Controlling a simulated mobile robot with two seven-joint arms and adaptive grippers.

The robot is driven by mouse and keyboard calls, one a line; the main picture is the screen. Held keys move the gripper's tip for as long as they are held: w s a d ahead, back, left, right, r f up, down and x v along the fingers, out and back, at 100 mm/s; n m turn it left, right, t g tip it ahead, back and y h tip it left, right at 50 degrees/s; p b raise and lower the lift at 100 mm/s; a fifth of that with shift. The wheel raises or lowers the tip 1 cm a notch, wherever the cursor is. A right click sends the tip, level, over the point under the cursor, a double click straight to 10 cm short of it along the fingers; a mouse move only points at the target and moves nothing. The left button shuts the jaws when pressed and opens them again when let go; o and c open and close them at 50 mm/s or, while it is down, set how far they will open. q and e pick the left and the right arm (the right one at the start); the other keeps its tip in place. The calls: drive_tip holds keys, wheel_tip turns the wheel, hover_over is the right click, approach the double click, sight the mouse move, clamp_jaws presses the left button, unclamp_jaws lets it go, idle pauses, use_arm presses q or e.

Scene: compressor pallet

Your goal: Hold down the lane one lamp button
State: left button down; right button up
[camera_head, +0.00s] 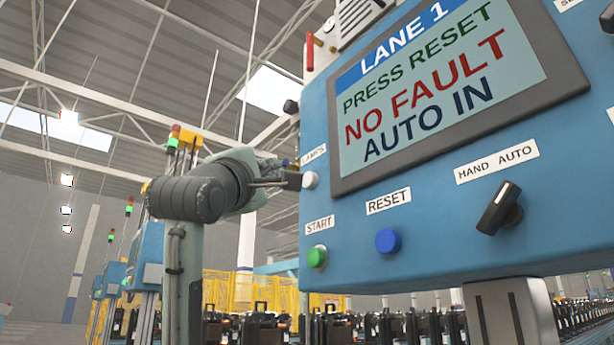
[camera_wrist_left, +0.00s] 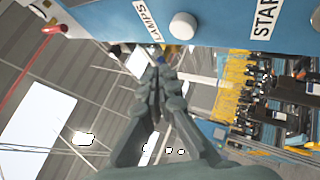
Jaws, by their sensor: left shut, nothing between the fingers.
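The blue lane one panel (camera_head: 420,210) fills the right of the head view. Its white lamp button (camera_head: 310,180) sits under the LAMPS label (camera_head: 313,155) near the panel's left edge. The button also shows in the left wrist view (camera_wrist_left: 183,26), just beyond the fingertips and slightly to their right. My left gripper (camera_head: 292,180) is shut and empty, with its tips close to the button's left side in the head view. In the left wrist view, the closed tips (camera_wrist_left: 160,78) appear short of the button, with a gap. My right gripper is not in view.
The panel also carries a green START button (camera_head: 317,257), a blue RESET button (camera_head: 388,241), a black HAND AUTO switch (camera_head: 499,208) and a screen (camera_head: 440,90) reading NO FAULT. A red rod (camera_head: 310,52) stands at the panel's upper left. Yellow fencing (camera_head: 240,290) is behind.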

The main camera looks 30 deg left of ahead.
sight(309, 180)
use_arm(q)
drive_tip(key=shift+w+d, duration=0.25)
drive_tip(key=shift+w, duration=0.35)
drive_tip(key=shift+w+d, duration=0.25)
drive_tip(key=shift+w, duration=0.4)
drive_tip(key=shift+w+d, duration=0.25)
drive_tip(key=shift+w, duration=0.35)
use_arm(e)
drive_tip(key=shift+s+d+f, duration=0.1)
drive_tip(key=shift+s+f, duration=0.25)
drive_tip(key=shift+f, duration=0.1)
use_arm(q)
drive_tip(key=shift+w, duration=0.1)
drive_tip(key=shift+w+d, duration=0.15)
drive_tip(key=shift+w, duration=0.15)
drive_tip(key=shift+w+d, duration=0.25)
drive_tip(key=shift+w, duration=0.25)
idle(1.6)
drive_tip(key=shift+s, duration=0.15)
drive_tip(key=shift+s+a, duration=0.4)
drive_tip(key=shift+s, duration=0.35)
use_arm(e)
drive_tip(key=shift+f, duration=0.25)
